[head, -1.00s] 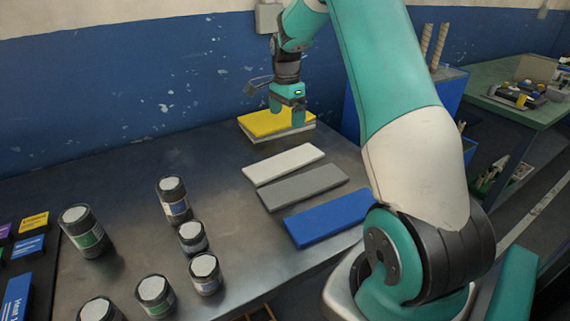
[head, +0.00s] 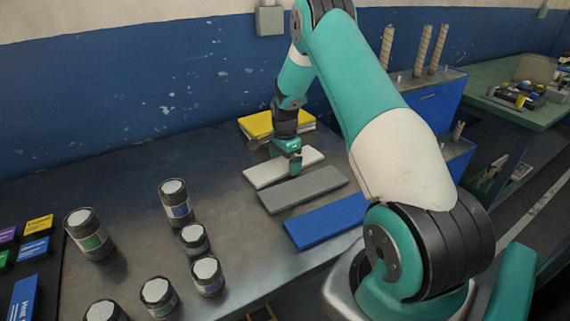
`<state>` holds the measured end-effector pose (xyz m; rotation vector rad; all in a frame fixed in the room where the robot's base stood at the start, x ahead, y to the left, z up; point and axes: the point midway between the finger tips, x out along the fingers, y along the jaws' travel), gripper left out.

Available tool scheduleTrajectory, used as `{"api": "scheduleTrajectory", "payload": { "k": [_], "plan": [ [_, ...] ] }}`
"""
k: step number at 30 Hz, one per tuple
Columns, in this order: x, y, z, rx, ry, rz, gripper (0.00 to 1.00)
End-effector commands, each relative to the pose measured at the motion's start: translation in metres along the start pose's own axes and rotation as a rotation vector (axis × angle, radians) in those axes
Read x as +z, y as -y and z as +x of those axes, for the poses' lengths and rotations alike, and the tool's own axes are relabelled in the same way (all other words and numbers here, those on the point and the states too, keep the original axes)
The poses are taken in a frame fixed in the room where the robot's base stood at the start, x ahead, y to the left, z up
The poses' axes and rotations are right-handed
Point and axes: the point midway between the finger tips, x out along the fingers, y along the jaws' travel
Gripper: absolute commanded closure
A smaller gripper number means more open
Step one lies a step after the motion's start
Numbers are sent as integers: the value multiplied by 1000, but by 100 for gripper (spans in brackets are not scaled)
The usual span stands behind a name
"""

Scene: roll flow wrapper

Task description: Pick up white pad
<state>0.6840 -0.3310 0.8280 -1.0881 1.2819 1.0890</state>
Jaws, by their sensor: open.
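The white pad (head: 265,174) lies flat on the dark metal table, between the yellow-topped stack behind it and the grey pad in front. My gripper (head: 287,168) points down at the right half of the white pad, with its jaws open. Its fingers hide part of the pad. I cannot tell whether the fingertips touch the pad or the table.
A grey pad (head: 303,190) and a blue pad (head: 324,220) lie nearer. The yellow-topped stack (head: 258,124) is behind my gripper. Several jars, one a green-labelled jar (head: 90,236), stand at the left. The table (head: 130,180) is clear behind them.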

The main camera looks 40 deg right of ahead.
Motion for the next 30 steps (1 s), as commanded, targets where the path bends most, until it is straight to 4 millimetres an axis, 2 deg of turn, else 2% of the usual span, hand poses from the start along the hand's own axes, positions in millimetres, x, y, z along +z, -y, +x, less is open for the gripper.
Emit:
{"api": "scheduleTrajectory", "payload": {
  "k": [7,11,12,23,28,30],
  "plan": [
    [0,0,2,0,0,0,0],
    [0,0,2,0,0,0,30],
    [0,0,2,0,0,0,33],
    [0,0,0,-1,0,0,33],
    [0,1,-11,-3,-1,0,33],
    [0,1,-21,-5,-1,0,33]
  ]
}}
